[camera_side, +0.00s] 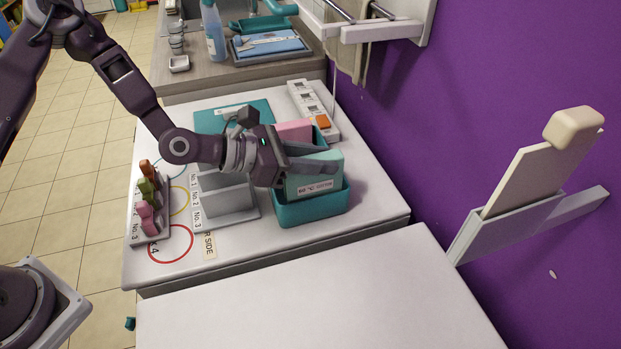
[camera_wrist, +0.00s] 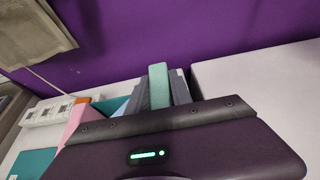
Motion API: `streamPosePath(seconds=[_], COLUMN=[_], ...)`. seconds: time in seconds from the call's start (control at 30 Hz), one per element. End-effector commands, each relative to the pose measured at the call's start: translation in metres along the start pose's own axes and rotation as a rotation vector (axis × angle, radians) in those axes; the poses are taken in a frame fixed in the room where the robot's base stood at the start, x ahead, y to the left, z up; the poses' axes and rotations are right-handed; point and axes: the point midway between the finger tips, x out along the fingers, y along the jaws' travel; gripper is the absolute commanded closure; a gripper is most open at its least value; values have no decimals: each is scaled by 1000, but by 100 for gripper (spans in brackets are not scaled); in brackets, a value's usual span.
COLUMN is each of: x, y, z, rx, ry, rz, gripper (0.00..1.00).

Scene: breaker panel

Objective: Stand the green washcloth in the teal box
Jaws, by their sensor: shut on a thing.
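The green washcloth (camera_side: 330,172) is a flat, pale green slab. It stands about upright at the near end of the teal box (camera_side: 312,211), with its lower edge hidden behind the box's near wall. A white label reading "60 °C COTTON" shows low on its face. My gripper (camera_side: 322,156) is shut on the washcloth near its top. In the wrist view the green washcloth (camera_wrist: 158,86) shows as a narrow edge between my two grey fingers. Whether its bottom touches the box floor cannot be seen.
A pink cloth (camera_side: 294,131) stands in the box behind the green one. A grey rack (camera_side: 227,200) is left of the box. A white switch strip (camera_side: 313,108) lies behind, near the purple wall (camera_side: 480,90). Bare counter (camera_side: 368,203) lies right of the box.

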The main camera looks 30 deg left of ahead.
Motion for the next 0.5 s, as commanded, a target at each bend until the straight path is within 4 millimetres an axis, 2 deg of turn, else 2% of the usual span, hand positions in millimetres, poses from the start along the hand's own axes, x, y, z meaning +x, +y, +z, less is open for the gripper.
streamPosePath(seconds=[0.3,0.5], x=[18,19], y=[-1,0], z=[-45,-47], rx=[0,0], ry=[0,-1], rz=[-2,-1], gripper=[100,100])
